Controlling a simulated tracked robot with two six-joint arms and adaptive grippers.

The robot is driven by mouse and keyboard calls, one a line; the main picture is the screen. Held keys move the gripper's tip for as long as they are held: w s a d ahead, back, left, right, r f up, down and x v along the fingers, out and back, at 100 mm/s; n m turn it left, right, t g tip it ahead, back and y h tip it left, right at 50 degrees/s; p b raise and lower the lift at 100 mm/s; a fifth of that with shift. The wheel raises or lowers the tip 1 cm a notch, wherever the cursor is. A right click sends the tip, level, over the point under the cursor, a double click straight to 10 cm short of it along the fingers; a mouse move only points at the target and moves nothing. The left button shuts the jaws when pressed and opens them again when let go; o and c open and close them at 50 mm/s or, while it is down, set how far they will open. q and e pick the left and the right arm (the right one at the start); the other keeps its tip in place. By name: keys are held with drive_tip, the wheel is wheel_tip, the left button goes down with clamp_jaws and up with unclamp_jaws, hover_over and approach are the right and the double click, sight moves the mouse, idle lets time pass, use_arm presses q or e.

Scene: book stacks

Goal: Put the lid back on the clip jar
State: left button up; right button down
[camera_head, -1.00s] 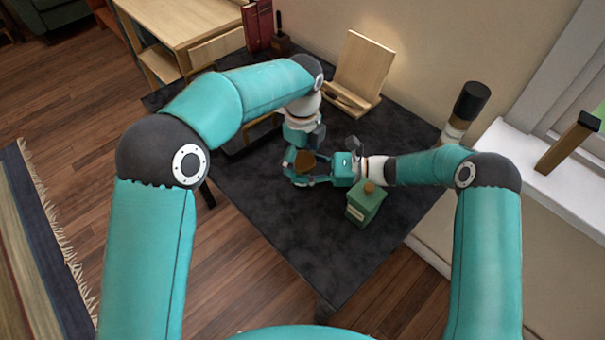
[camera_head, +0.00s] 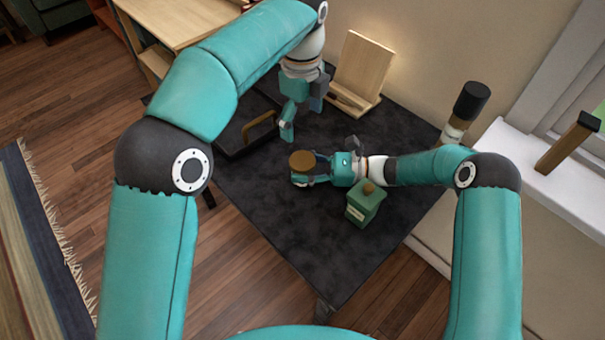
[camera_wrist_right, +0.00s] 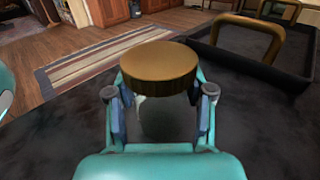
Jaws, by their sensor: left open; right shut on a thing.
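The round brown lid (camera_head: 301,160) sits on top of the clip jar, and no gap shows between them. It is large in the right wrist view (camera_wrist_right: 160,66), where the glass jar body (camera_wrist_right: 167,121) shows between the fingers below it. My right gripper (camera_head: 306,180) is shut on the jar body from the side. The jar is upright, its body mostly hidden by the gripper and lid in the head view. My left gripper (camera_head: 298,116) is open and empty, above and behind the jar, apart from the lid.
A green box with a brown knob (camera_head: 366,204) stands just right of the jar. A dark tray with a wooden handle (camera_head: 236,146) lies at left. A wooden stand (camera_head: 362,68) is at the back. The front of the dark mat (camera_head: 325,255) is clear.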

drive_tip(key=shift+c, duration=1.7)
unclamp_jaws()
drive_tip(key=shift+d, duration=0.1)
drive_tip(key=d, duration=0.7)
drive_tip(key=shift+s+d, duration=0.1)
drive_tip(key=shift+d, duration=0.05)
